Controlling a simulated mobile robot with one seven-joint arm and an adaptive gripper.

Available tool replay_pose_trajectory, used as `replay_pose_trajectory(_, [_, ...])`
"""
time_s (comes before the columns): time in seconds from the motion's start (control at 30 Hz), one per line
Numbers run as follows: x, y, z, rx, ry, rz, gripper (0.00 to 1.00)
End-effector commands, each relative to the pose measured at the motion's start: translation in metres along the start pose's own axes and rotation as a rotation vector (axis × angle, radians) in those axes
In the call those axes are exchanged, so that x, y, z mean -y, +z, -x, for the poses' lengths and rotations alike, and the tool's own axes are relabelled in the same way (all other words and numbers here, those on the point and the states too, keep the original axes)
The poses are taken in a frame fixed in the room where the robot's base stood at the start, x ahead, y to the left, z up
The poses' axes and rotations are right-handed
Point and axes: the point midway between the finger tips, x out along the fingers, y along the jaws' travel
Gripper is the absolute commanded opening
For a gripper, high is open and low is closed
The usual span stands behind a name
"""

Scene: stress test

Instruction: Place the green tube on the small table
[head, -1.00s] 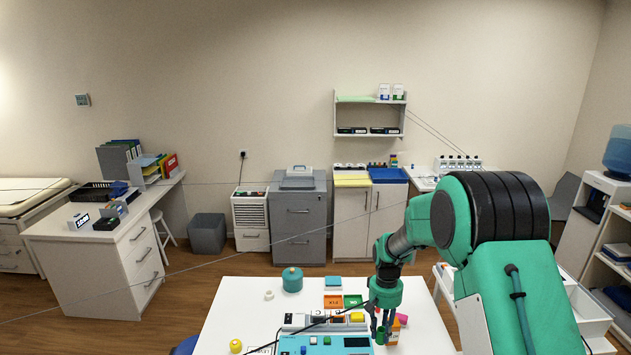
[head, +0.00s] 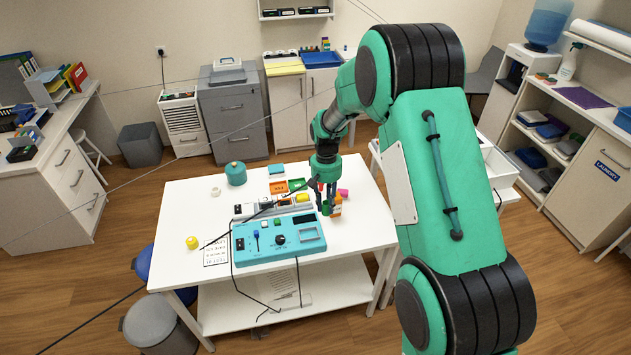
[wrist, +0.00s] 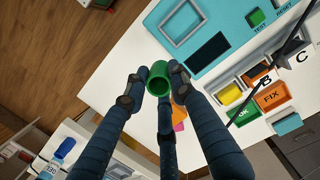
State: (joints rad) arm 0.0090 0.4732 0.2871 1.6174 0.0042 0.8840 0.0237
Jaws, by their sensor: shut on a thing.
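My gripper (head: 327,196) is over the right part of a white table (head: 362,222). Its fingers are shut on the green tube (wrist: 159,80), a short hollow cylinder whose open end faces the wrist camera. In the head view the green tube (head: 325,209) shows partly between the fingers, beside an orange box (head: 336,207). I cannot tell whether the tube touches the tabletop. A second white surface (head: 505,169) with a tray stands to the right, partly hidden by my arm. I cannot tell which one is the small table.
A turquoise control panel (head: 279,238) with cables lies left of my gripper. A pink cylinder (head: 343,193), colored trays (head: 287,186), a teal pot (head: 236,173) and a yellow knob (head: 192,242) are also on the table. The tabletop's right front is clear.

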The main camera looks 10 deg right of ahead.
Motion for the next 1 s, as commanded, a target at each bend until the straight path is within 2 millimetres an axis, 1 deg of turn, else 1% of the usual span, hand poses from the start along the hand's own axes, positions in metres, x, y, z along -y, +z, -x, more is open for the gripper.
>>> replay_pose_trajectory(0.17, [-0.020,-0.012,0.008,0.000,-0.016,-0.124,0.04])
replay_pose_trajectory(0.27, [-0.039,-0.022,0.012,0.000,-0.029,-0.238,0.04])
replay_pose_trajectory(0.37, [-0.062,-0.035,0.019,-0.001,-0.047,-0.382,0.04])
replay_pose_trajectory(0.57, [-0.120,-0.059,0.030,-0.004,-0.089,-0.723,0.04])
replay_pose_trajectory(0.7, [-0.166,-0.074,0.036,-0.006,-0.118,-0.975,0.04])
replay_pose_trajectory(0.77, [-0.186,-0.080,0.039,-0.007,-0.131,-1.084,0.04])
replay_pose_trajectory(0.8, [-0.200,-0.082,0.040,-0.006,-0.139,-1.155,0.04])
replay_pose_trajectory(0.87, [-0.220,-0.087,0.042,-0.007,-0.151,-1.261,0.04])
replay_pose_trajectory(1.0, [-0.267,-0.094,0.046,-0.008,-0.180,-1.506,0.04])
